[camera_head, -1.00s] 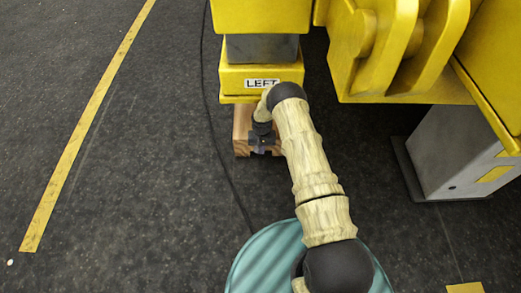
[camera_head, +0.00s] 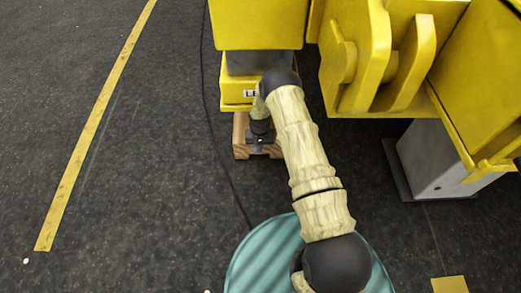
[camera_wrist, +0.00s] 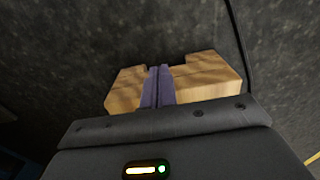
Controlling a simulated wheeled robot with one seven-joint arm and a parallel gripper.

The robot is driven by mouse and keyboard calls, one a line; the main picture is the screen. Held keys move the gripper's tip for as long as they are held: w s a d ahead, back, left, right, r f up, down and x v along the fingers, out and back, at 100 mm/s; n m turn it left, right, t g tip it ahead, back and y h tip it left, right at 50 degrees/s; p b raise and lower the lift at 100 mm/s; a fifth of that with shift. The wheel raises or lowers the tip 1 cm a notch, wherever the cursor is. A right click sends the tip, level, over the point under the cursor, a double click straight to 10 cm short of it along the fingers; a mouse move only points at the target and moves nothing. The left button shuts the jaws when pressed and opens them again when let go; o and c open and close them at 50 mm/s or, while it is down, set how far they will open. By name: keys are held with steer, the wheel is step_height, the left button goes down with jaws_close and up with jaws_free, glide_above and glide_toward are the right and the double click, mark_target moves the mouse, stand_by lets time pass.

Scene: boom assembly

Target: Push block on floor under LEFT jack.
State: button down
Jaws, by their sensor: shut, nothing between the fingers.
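The wooden block (camera_head: 240,135) lies on the floor at the front of the yellow LEFT jack (camera_head: 236,92). Its near part shows below the jack; my arm hides some of it, and I cannot tell how far its back reaches under the jack. The jack's label is partly covered by my arm. My gripper (camera_head: 258,147) is shut and empty, low at the block's near side. In the wrist view the purple fingers (camera_wrist: 157,86) overlap the middle of the block (camera_wrist: 205,80), between its two raised ends. Whether they touch it is hard to tell.
A large yellow machine (camera_head: 370,60) overhangs at the top and right. A grey leg (camera_head: 435,160) on a base plate stands at the right. A dark cable (camera_head: 222,165) runs along the floor left of the block. Open floor lies left, toward the yellow line (camera_head: 95,130).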

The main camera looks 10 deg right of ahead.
steer(key=s+d+r+n+t+p, duration=0.1)
steer(key=s+r+p, duration=0.25)
steer(key=r, duration=1.25)
steer(key=s+d+r+p, duration=0.1)
steer(key=s+r+p, duration=0.25)
steer(key=r, duration=1.35)
steer(key=s+d+r+t+p, duration=0.1)
steer(key=s+r+p, duration=0.3)
steer(key=s+r, duration=1.3)
steer(key=shift+s+d+r+n+t, duration=0.15)
steer(key=shift+s+d+n+t, duration=0.2)
steer(key=shift+s, duration=0.65)
